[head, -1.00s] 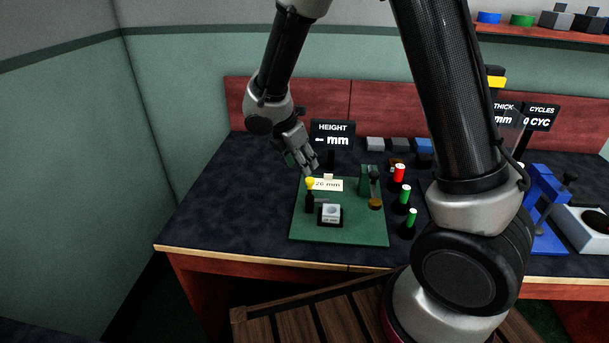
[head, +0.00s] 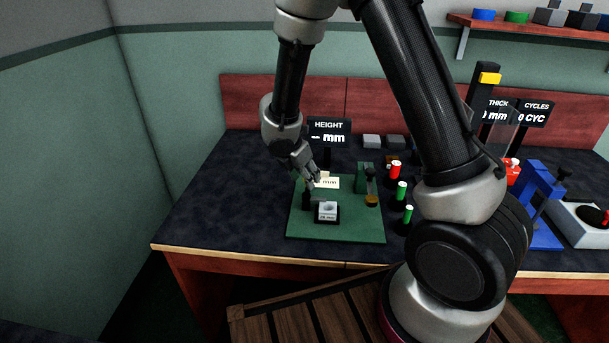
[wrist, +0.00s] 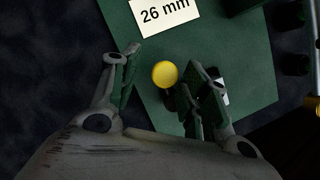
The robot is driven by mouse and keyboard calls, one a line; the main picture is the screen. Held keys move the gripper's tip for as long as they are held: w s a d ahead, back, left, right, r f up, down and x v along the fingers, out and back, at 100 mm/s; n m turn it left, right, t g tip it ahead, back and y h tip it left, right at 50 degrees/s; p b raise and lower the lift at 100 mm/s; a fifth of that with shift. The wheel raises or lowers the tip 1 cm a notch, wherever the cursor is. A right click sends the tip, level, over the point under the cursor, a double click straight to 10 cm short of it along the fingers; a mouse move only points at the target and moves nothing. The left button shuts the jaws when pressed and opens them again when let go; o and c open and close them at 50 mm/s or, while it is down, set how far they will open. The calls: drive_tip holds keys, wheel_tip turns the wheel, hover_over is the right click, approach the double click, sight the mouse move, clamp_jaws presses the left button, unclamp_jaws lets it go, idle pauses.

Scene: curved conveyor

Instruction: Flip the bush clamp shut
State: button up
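The clamp's dark post (head: 305,200) stands upright at the left of the green plate (head: 355,228). Its round yellow knob (wrist: 165,75) shows from above in the wrist view. In the head view my gripper (head: 311,177) hides the knob. The wrist view shows my gripper (wrist: 160,60) open, its fingers either side of the knob, the right ones closer. I cannot tell whether any finger touches it. A small white block (head: 327,209) with a round recess sits in a dark holder right of the post. In the wrist view, the right fingers partly cover it.
A "26 mm" card (wrist: 165,10) stands behind the clamp. A green upright (head: 365,178) with a brass-coloured knob (head: 371,200) is at the plate's right. Red- and green-topped pegs (head: 401,190) stand beyond it. The HEIGHT display (head: 329,132) is behind. The table left of the plate is clear.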

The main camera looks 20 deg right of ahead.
drive_tip(key=c, duration=0.9)
drive_tip(key=shift+o, duration=0.3)
drive_tip(key=shift+d+r+m, duration=0.1)
drive_tip(key=shift+d+m, duration=0.1)
drive_tip(key=shift+m, duration=0.6)
drive_tip(key=o, duration=1)
drive_tip(key=shift+d, duration=0.1)
drive_tip(key=v, duration=1.2)
drive_tip(key=shift+w+a, duration=0.2)
